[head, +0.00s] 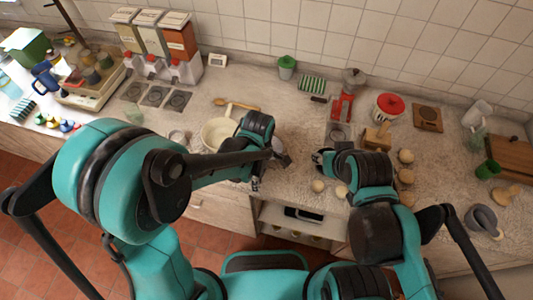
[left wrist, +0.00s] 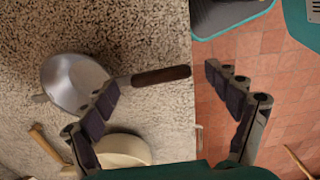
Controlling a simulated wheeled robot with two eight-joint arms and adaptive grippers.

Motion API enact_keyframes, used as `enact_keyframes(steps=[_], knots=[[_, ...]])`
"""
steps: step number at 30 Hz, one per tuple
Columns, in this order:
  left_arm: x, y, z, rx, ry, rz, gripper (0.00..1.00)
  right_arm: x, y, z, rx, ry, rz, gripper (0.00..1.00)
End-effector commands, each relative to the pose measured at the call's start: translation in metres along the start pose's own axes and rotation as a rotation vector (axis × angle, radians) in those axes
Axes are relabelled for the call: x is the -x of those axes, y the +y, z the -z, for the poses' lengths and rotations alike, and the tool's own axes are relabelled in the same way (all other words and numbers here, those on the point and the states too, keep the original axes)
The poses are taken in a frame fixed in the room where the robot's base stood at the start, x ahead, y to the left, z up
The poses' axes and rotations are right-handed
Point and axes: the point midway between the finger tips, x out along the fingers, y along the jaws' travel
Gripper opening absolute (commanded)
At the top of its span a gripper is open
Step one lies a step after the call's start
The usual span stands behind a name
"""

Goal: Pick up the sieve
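The sieve (left wrist: 75,82) lies on the counter in the left wrist view, with a round grey metal bowl and a dark brown handle (left wrist: 160,76) pointing toward the counter's front edge. My left gripper (left wrist: 160,82) is open, its fingers spread to either side of the handle. One finger overlaps the edge of the sieve's bowl in this view; I cannot tell if it touches. In the head view my left gripper (head: 269,171) is over the front of the counter, and the sieve is mostly hidden behind it. My right gripper (head: 320,160) is apart, to the right; its fingers are unclear.
A cream bowl (head: 217,134) stands left of my left gripper, with a wooden spoon (head: 237,104) behind it. Several round pale items (head: 406,156) and a red-lidded jar (head: 388,107) are at the right. Bare counter (head: 300,130) lies between the grippers.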

Motion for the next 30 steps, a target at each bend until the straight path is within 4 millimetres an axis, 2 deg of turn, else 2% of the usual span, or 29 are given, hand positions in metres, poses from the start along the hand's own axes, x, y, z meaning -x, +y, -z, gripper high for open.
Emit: enact_keyframes(steps=[1,5,6,14,19,23,26,30], knots=[[0.0,0.0,0.0,0.0,0.0,0.0,0.73,0.0,0.0,0.0,0.0,0.0,0.0,0.4],[0.0,0.0,0.0,0.0,0.0,0.0,0.39,0.0,0.0,0.0,0.0,0.0,0.0,0.4],[0.0,0.0,0.0,0.0,0.0,0.0,0.34,0.0,0.0,0.0,0.0,0.0,0.0,0.4],[0.001,0.0,0.0,0.0,0.0,0.0,0.34,0.0,0.0,0.0,0.0,0.0,0.0,0.4],[0.008,0.0,0.0,0.0,0.0,0.0,0.34,0.002,0.0,0.002,0.0,0.0,0.0,0.4],[0.024,0.0,0.0,0.0,0.0,0.0,0.34,0.007,0.0,0.005,0.0,0.0,0.0,0.4],[0.044,0.0,0.0,0.0,0.0,0.0,0.34,0.012,0.0,0.009,0.0,0.0,0.0,0.4],[0.062,-0.03,-0.013,-0.005,0.0,0.001,0.34,0.018,0.0,0.013,0.0,0.0,0.0,0.4]])
